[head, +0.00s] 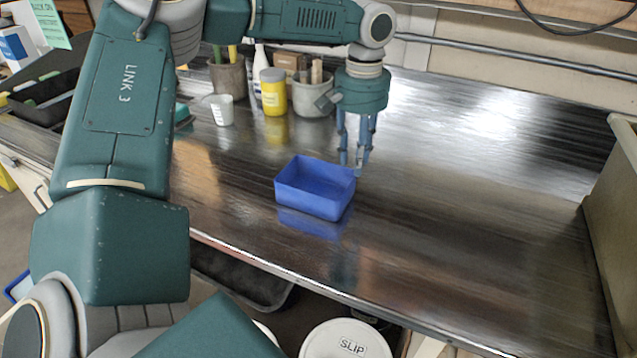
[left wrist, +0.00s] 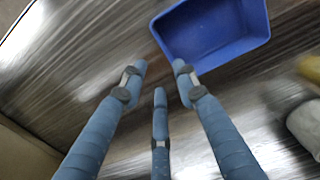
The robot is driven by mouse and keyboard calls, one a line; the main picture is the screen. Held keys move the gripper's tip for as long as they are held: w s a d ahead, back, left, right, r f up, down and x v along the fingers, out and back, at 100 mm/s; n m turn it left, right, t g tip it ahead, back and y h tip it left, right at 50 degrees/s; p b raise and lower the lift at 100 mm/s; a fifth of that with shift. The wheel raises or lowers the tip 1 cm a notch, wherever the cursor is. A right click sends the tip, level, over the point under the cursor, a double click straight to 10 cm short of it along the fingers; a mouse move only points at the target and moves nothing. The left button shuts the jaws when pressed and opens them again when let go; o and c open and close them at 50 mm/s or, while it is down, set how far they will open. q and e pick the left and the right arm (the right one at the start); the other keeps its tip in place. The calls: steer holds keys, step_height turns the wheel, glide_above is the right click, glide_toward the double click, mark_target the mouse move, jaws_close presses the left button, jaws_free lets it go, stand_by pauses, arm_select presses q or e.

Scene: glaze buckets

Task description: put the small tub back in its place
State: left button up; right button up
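The small tub (head: 314,188) is a blue, open-topped rectangular box. It stands upright on the dark shiny worktop (head: 460,215), and its inside looks empty. My left gripper (head: 354,163) points down at the tub's back right corner. Its blue fingers are apart with nothing between them. In the left wrist view the tub (left wrist: 213,35) lies just beyond the fingertips (left wrist: 159,75), and one fingertip overlaps its corner. I cannot tell whether that finger touches it. My right gripper is not in view.
Behind the tub stand a yellow jar (head: 273,92), a white cup (head: 221,110), a white bottle (head: 259,66) and grey pots (head: 313,97) with tools. A grey-green bin wall (head: 612,200) borders the right. A bucket lid marked SLIP (head: 346,341) is below the front edge. The worktop's right side is clear.

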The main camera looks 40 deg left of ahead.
mark_target(349, 186)
arm_select(q)
steer(key=f, duration=0.2)
steer(key=f+p, duration=0.1)
steer(key=f, duration=0.2)
steer(key=a+f+p, duration=0.1)
steer(key=f, duration=0.2)
steer(key=shift+f, duration=0.2)
steer(key=shift+w+f, duration=0.1)
steer(key=shift+f, duration=0.35)
steer(key=shift+r, duration=0.1)
steer(key=shift+c, duration=0.5)
jaws_close()
